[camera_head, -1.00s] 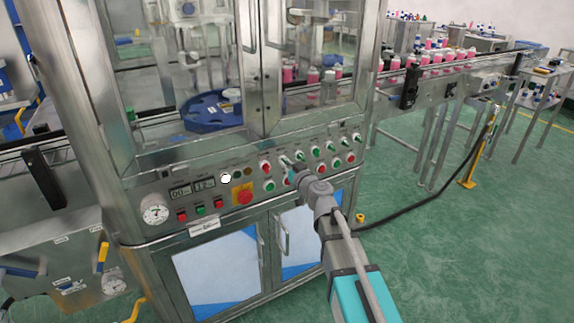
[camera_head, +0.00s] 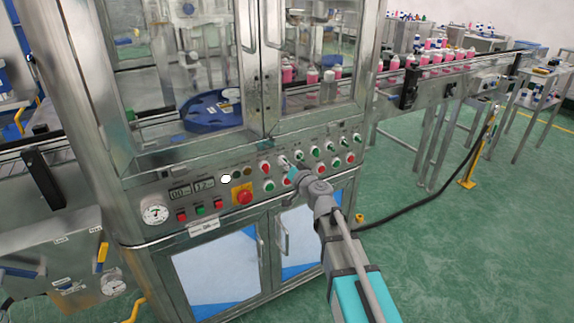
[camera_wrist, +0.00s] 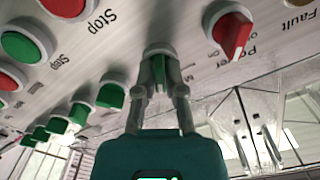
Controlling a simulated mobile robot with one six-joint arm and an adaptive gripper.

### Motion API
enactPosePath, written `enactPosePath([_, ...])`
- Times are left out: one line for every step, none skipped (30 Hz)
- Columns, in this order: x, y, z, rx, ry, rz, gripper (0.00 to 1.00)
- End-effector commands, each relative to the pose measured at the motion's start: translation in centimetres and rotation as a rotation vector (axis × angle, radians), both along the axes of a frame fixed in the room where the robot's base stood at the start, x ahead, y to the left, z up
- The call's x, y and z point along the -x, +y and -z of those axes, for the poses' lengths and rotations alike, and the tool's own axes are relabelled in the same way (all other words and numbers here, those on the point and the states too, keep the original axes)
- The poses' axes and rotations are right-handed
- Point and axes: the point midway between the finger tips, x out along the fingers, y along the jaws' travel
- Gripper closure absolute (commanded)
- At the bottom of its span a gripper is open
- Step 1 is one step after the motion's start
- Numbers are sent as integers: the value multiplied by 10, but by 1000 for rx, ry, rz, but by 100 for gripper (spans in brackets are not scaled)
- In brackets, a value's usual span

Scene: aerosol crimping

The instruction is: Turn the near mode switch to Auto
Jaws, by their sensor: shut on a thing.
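A green switch knob (camera_wrist: 159,68) on a round grey base is on the sloping control panel, in the top middle of the wrist view. My gripper (camera_wrist: 158,88) has its two grey fingers closed on either side of this knob, which sits between the fingertips. In the head view my gripper (camera_head: 287,168) reaches the upper row of controls, just right of the red power switch (camera_head: 265,167). The gripper covers most of the held knob there. The power switch is also in the wrist view (camera_wrist: 232,31), beside the held knob. The held switch's label and set position cannot be read.
More green switches (camera_wrist: 110,96) continue the row in the wrist view. A large red button on yellow (camera_head: 243,195) and a gauge (camera_head: 155,213) are left on the panel. Cabinet door handles (camera_head: 282,238) project below.

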Motion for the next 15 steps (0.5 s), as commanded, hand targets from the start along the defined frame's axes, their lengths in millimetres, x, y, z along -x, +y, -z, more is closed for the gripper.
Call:
enactPosePath([-3, -2, -1, -5, 2, 9, 100])
enactPosePath([-3, -2, -1, -4, 1, 9, 100])
enactPosePath([-3, -2, -1, -4, 1, 9, 100])
enactPosePath([-3, -2, -1, -4, 1, 9, 100])
enactPosePath([-3, -2, -1, -4, 1, 9, 100])
enactPosePath([-3, -2, -1, -4, 1, 9, 100])
enactPosePath([-3, -2, -1, -4, 1, 9, 100])
enactPosePath([-3, -2, -1, -4, 2, 9, 82])
enactPosePath([-3, -2, -1, -3, 1, 8, 74])
enactPosePath([-3, -2, -1, -3, 1, 8, 69])
enactPosePath([-3, -1, -1, -3, 1, 6, 63])
enactPosePath([-2, -1, -1, -2, 0, 6, 56])
enactPosePath([-2, -1, 0, -2, 1, 5, 53])
enactPosePath([-2, -1, 0, -1, 0, 5, 53])
enactPosePath([-2, -1, 0, -1, 0, 4, 53])
